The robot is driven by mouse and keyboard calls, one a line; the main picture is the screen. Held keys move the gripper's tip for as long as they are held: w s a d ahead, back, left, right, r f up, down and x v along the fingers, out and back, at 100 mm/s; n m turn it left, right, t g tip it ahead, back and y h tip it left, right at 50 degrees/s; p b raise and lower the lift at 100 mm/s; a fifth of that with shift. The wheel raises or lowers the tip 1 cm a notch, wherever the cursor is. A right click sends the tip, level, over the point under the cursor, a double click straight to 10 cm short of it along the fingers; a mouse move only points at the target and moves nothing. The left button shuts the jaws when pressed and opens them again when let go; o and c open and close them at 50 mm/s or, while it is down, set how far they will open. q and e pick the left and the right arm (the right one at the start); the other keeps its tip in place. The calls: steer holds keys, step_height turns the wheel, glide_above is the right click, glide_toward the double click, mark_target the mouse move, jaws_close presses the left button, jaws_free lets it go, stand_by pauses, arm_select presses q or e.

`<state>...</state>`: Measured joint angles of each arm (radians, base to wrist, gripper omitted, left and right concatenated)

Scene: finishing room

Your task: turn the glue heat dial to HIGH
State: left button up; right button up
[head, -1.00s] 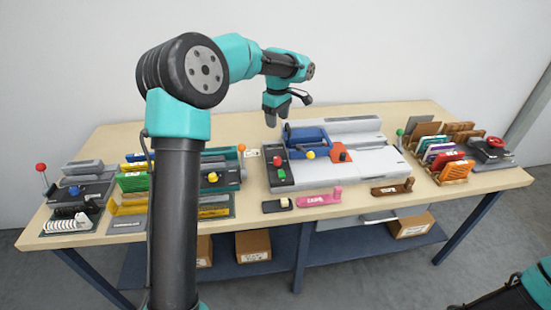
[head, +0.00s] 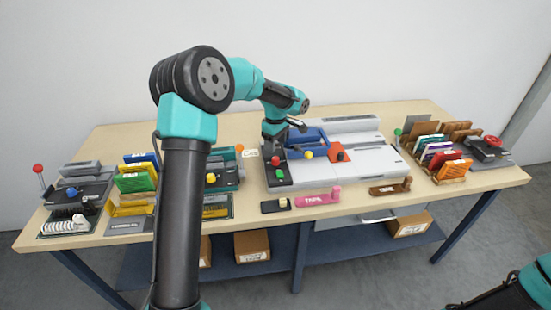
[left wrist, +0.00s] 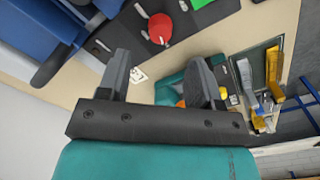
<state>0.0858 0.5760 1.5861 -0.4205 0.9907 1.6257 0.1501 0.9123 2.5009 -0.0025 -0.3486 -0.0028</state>
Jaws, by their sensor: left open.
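The large grey and white binding machine (head: 350,165) stands at the middle of the table. On its black control panel (head: 277,184) at the left end are a red knob (head: 276,160) and a green button (head: 280,174). The red knob, likely the heat dial, also shows in the left wrist view (left wrist: 160,29) with small light marks near it; its setting is unreadable. My left gripper (head: 273,149) is over the back of this panel, close to the red knob. In the left wrist view its fingers (left wrist: 160,82) are apart and empty, with the knob beyond them.
A blue lever clamp (head: 306,138) with a yellow knob is right of the gripper. A teal machine (head: 226,178) and a small white card (head: 251,153) are to the left. A pink tape piece (head: 318,198) lies in front. Bare table lies behind.

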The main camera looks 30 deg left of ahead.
mark_target(276, 158)
arm_select(q)
step_height(276, 158, down, 7)
steer(key=shift+f, duration=0.2)
stand_by(0.3)
steer(key=c, duration=0.9)
